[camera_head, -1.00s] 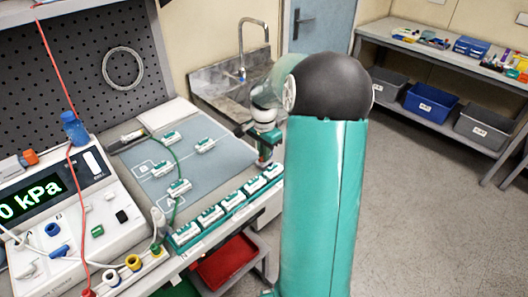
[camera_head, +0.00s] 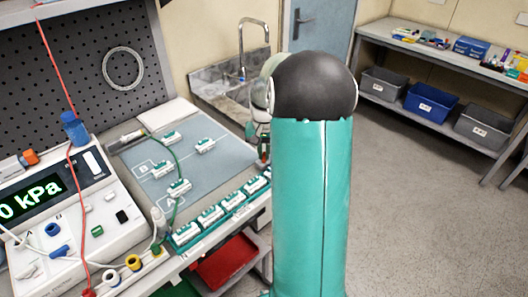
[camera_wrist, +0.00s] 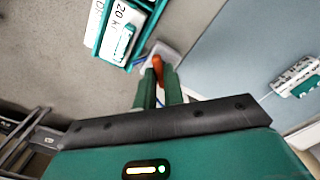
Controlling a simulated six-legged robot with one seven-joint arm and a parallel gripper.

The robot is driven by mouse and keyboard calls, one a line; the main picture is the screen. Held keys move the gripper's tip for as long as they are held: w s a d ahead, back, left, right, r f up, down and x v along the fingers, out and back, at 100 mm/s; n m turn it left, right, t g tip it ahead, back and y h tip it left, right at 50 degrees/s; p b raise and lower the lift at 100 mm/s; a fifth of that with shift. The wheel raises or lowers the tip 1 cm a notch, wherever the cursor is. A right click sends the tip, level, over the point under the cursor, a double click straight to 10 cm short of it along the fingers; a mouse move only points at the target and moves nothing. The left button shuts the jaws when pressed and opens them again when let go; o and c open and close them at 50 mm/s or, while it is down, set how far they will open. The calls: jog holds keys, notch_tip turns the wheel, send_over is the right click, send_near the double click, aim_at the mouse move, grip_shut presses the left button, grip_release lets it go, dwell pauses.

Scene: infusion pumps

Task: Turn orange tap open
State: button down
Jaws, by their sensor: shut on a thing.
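The orange tap (camera_wrist: 157,64) shows in the wrist view as a small orange handle at the tips of my fingers, in front of a pale block. My gripper (camera_wrist: 158,78) has its two green fingers on either side of the handle and is shut on it. The fingers hide the lower part of the tap. In the head view my arm covers most of the gripper, and I cannot make out this tap there.
A teal rack (camera_head: 230,213) of white-and-green modules runs along the bench's front edge. A grey-blue mat (camera_head: 200,170) with several modules lies behind it. A pressure console (camera_head: 95,215) stands left, a sink (camera_head: 225,85) behind. The floor at right is clear.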

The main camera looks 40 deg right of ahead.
aim_at(264, 156)
jog(key=shift+n, duration=0.6)
jog(key=c, duration=1.5)
grip_release()
notch_tip(264, 156, up, 14)
